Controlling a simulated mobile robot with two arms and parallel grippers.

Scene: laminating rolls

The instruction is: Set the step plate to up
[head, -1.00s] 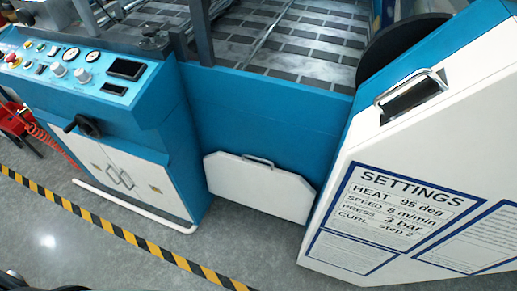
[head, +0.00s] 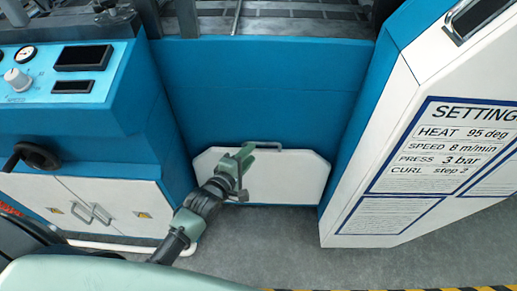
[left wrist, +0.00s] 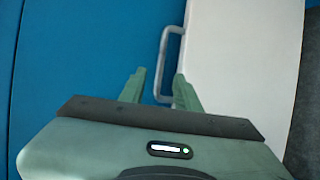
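The step plate (head: 285,178) is a white panel with cut corners at the foot of the blue front wall, between two cabinets. A grey bar handle (head: 272,146) sits at its top edge. My left gripper (head: 246,154) is at the left part of this handle and covers some of the plate. In the left wrist view, the white plate (left wrist: 240,70) fills the right side and the handle (left wrist: 163,45) shows between the fingers of the open left gripper (left wrist: 160,76). I cannot tell whether the fingers touch it. My right gripper is not in view.
A control cabinet (head: 100,200) with a black hand crank (head: 32,157) stands at the left. A white cabinet with a settings sign (head: 440,150) stands at the right. Grey floor (head: 270,240) lies clear in front of the plate.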

